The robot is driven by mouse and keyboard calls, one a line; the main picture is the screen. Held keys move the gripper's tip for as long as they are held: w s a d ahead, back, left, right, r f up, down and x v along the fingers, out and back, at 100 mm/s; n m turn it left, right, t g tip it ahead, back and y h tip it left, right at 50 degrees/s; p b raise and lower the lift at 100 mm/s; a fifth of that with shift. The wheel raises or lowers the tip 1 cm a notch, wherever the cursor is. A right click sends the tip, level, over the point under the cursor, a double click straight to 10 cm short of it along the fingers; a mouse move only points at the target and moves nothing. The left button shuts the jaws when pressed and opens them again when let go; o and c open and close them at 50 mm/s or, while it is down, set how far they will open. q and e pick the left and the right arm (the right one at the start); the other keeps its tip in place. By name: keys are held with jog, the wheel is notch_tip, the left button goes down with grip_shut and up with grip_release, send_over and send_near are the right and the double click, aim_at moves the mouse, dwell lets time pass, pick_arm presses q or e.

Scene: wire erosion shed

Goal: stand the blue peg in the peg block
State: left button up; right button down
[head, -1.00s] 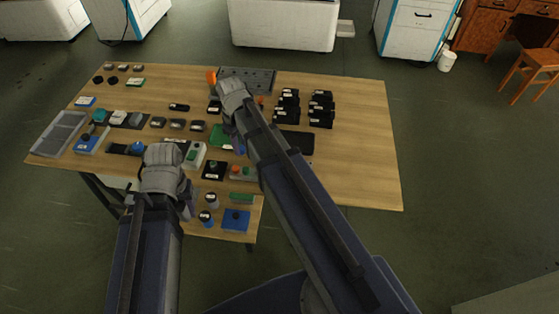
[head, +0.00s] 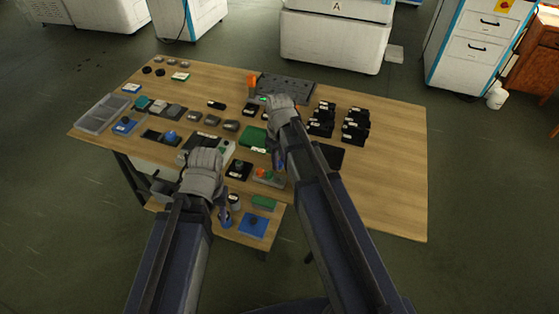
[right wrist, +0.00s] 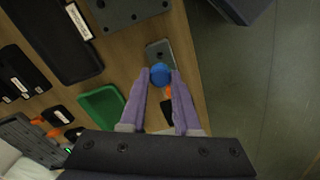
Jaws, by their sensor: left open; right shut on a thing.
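My right gripper (right wrist: 159,76) is shut on the blue peg (right wrist: 160,74). The peg shows almost end-on between the purple fingertips. It is over a grey block (right wrist: 160,52) with a dark hole near its far end, probably the peg block; I cannot tell the gap between them. Something orange (right wrist: 168,91) shows between the fingers. In the head view the grey block (head: 268,180) carries an orange and a green piece, partly behind my right gripper (head: 278,163). My left gripper (head: 221,203) is open, low over the table's near side, its fingertips mostly hidden.
A green tray (right wrist: 102,106) lies beside the grey block. Black labelled boxes (head: 354,125) and a dark tray (head: 330,155) stand to the right. A holed grey board (head: 287,88) lies at the back. The table's right side is clear.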

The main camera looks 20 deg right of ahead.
aim_at(279, 171)
jog(key=shift+f+b, duration=1.75)
jog(key=shift+f, duration=0.25)
jog(key=shift+f+b, duration=1.35)
jog(key=c, duration=0.5)
grip_release()
jog(key=shift+c, duration=0.2)
jog(key=shift+r, duration=0.15)
jog(key=shift+r+p, duration=3.45)
jog(key=shift+p, duration=0.15)
jog(key=s+a+m+h, duration=0.1)
jog(key=s+a+m, duration=0.1)
jog(key=s+a, duration=0.8)
jog(key=s, duration=0.4)
jog(key=shift+s+a, duration=0.2)
